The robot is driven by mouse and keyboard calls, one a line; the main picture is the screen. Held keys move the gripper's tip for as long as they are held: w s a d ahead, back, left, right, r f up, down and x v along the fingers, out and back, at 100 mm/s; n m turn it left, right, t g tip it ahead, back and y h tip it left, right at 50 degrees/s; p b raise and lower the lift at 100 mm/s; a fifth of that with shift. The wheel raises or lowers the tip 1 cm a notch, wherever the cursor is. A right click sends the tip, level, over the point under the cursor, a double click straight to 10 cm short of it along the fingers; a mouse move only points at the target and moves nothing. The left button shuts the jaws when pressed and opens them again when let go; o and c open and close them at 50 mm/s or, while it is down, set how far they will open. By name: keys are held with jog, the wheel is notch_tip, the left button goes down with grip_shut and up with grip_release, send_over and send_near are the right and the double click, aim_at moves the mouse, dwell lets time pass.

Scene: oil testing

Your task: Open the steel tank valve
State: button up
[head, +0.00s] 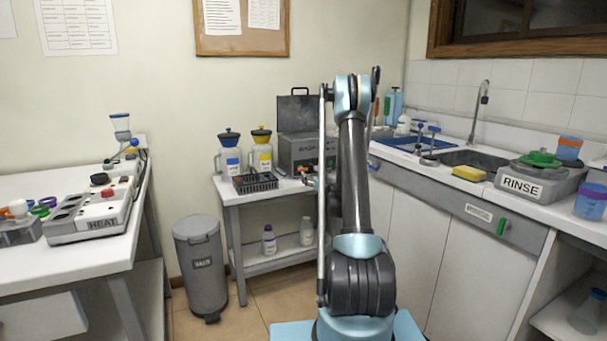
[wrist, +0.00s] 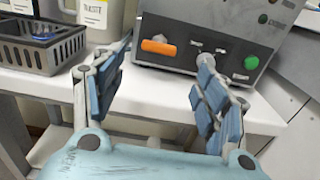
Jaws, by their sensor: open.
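The steel tank (head: 300,151) is a grey metal box with its dark lid raised, on the small white table at the back. The wrist view shows the lower part of the tank's front (wrist: 225,25) close up. An orange handle (wrist: 158,47) sticks out low on that front, and I take it to be the valve. My gripper (wrist: 165,68) is open and empty, its blue-padded fingers spread in front of the tank. The handle shows between the fingertips, beyond them and apart from them. In the head view my arm hides part of the tank.
A black wire basket (head: 254,183) stands left of the tank, with a blue-lidded jug (head: 230,160) and a yellow-lidded jug (head: 262,157) behind it. A green knob (wrist: 251,62) is right of the handle. A grey bin (head: 201,265) stands left of the small table (head: 240,195).

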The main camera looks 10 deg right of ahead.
aim_at(304, 170)
jog(key=x, duration=1.1)
jog(key=shift+w, duration=0.1)
